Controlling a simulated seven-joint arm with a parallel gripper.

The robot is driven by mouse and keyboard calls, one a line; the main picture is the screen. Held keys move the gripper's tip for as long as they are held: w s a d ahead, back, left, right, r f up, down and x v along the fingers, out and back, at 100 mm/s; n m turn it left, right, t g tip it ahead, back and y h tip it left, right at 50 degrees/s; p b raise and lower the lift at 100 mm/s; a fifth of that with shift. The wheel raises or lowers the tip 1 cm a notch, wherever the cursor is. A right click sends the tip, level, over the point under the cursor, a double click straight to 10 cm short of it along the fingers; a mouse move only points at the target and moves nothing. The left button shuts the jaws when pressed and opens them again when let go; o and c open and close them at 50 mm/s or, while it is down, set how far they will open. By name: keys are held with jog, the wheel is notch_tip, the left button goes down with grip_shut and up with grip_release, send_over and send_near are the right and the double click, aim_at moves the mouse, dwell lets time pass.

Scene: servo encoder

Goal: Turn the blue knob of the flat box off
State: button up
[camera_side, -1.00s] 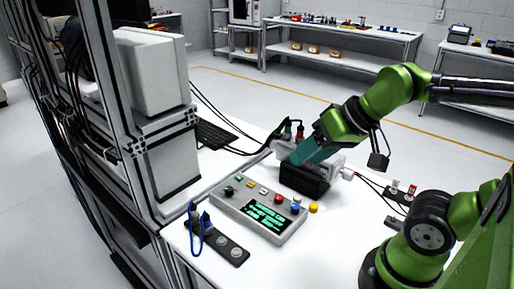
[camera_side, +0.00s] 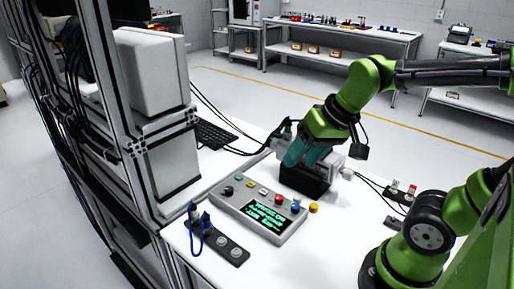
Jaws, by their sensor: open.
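The flat grey box (camera_side: 238,218) lies on the white table, with a dark display (camera_side: 265,217) showing green text. Its blue knob (camera_side: 295,208) is at the box's right end, close to a red button (camera_side: 279,199). The knob's setting is too small to read. My gripper (camera_side: 300,155) has teal fingers and is above and behind the box, over a black and grey device (camera_side: 303,181). The fingers look spread and hold nothing that I can see. They are clear of the blue knob. I cannot tell whether they touch the device.
A yellow-orange knob (camera_side: 314,208) is at the box's right side. A dark strip with a blue cable (camera_side: 222,245) lies in front left. A keyboard (camera_side: 214,136) is behind left, beside the rack. A small switch block (camera_side: 402,194) stands at right.

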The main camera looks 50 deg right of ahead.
aim_at(296, 206)
jog(key=w+d+f+m+g+h, duration=0.1)
jog(key=w+d+f+m+g, duration=0.1)
jog(key=w+d+m+g, duration=0.25)
jog(key=shift+m+g+h, duration=0.3)
jog(key=shift+m+g, duration=0.05)
jog(key=shift+g, duration=0.1)
jog(key=f, duration=0.5)
jog(key=s+f, duration=0.1)
jog(key=f, duration=1)
jog(key=shift+s+f, duration=0.15)
jog(key=shift+c, duration=0.3)
grip_shut()
